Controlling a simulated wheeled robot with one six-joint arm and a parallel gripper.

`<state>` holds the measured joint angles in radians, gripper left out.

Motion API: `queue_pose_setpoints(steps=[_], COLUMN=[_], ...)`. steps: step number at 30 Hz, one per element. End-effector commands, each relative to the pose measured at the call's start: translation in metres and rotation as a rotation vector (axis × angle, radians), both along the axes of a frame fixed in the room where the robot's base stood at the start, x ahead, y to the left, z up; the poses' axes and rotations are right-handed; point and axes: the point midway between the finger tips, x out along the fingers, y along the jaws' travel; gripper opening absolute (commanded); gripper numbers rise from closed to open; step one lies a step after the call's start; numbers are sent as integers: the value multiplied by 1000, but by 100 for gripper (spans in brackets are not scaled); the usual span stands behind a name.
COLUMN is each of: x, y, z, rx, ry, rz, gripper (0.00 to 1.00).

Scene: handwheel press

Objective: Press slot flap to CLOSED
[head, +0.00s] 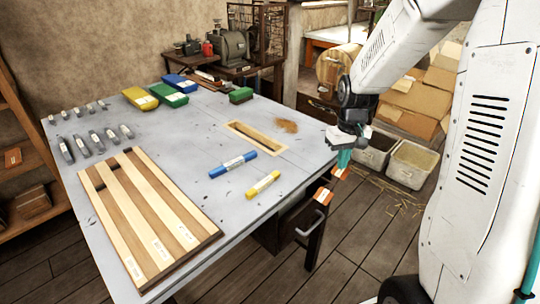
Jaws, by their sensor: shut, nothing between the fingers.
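A wood-framed slot (238,125) is set into the grey table top, right of the middle. A long brownish strip lies inside the frame. I cannot tell whether it is the slot flap, or whether a flap there is open or closed. My gripper (343,161) has teal fingers, shut and empty. It hangs by the table's right edge, to the right of the slot and apart from it. Orange-and-white labelled parts (323,196) show below it at the table's side; I cannot tell whether the fingertips touch them.
A slatted wooden board (150,215) lies at the front left. Blue (232,165) and yellow (262,184) bars lie in front of the slot. Several grey pieces line the left edge. Colored blocks (175,90) and a motor-like machine (232,45) are at the back. Bins (411,164) stand right.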

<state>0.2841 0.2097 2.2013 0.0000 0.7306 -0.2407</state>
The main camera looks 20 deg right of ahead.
Motion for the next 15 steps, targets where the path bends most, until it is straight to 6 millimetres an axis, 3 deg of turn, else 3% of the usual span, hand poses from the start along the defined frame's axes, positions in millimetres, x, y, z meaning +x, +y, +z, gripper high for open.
queue_pose_setpoints(steps=[15], x=[0], y=[0], z=[-12], rx=[1], ry=[2], rz=[0], gripper=[0])
